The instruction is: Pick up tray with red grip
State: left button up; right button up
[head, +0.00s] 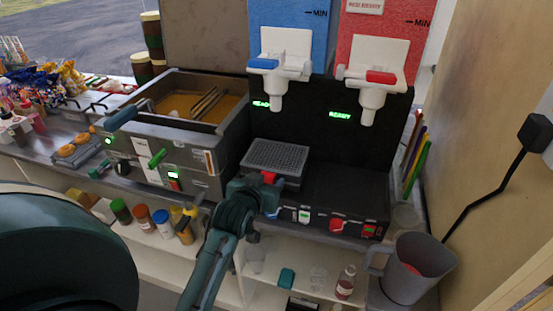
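A dark grey drip tray (276,155) with a perforated top sits on the left part of the black dispenser base. Its red grip (269,178) shows at its front edge. My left gripper (268,190) is at the front of the tray, right by the red grip, and partly covers the grip and the tray's front. I cannot tell whether its fingers are open or shut, or whether they touch the grip. My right gripper is not in view.
A slush dispenser with a blue tank (289,24) and a red tank (384,40) stands above the tray, taps overhanging. A fryer (165,125) is to the left. A grey jug (412,266) stands at lower right.

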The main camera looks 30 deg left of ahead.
pick_arm(q)
jog(key=c, duration=1)
jog(key=shift+r, duration=0.1)
